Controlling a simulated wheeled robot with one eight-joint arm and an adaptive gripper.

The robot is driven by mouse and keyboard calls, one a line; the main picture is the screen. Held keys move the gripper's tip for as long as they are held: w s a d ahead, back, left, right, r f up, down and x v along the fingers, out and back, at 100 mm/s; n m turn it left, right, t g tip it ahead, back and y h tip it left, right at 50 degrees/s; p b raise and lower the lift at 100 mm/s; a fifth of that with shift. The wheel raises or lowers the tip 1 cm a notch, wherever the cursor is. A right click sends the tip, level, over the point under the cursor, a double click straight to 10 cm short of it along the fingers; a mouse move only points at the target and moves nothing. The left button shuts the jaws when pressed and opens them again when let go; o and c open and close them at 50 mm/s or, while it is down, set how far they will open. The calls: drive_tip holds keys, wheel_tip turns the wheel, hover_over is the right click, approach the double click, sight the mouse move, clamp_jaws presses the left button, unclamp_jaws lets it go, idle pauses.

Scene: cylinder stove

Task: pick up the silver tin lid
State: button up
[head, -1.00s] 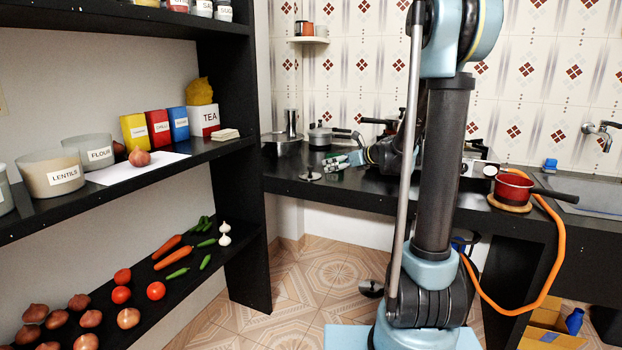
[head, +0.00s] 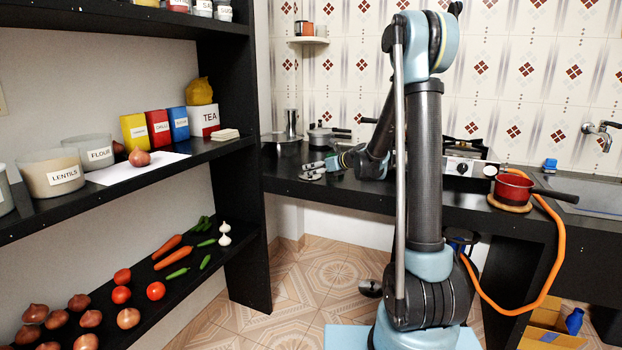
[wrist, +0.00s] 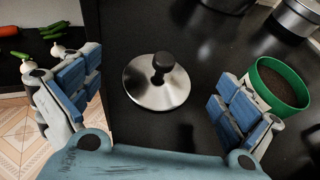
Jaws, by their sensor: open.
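The silver tin lid (wrist: 150,97) is a round shiny disc with a black knob. It lies flat on the dark counter, in the middle of the wrist view. In the head view the lid (head: 309,176) shows small near the counter's left end, partly hidden by my gripper. My gripper (wrist: 157,98) is open, with one blue-padded finger to the left of the lid and one to the right, both apart from it. In the head view my gripper (head: 314,171) is low over the counter at the lid. Nothing is held.
A green-rimmed tin (wrist: 283,82) with dark contents stands close by my right finger. Pots (wrist: 298,18) stand at the back. The counter's edge lies left of the lid, with garlic (wrist: 57,50) on a lower shelf beyond. Counter behind the lid is clear.

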drive_tip(key=shift+x, duration=2.6)
drive_tip(key=shift+w+d+f, duration=0.1)
drive_tip(key=shift+w+d, duration=0.05)
drive_tip(key=shift+c, duration=0.4)
drive_tip(key=c, duration=1)
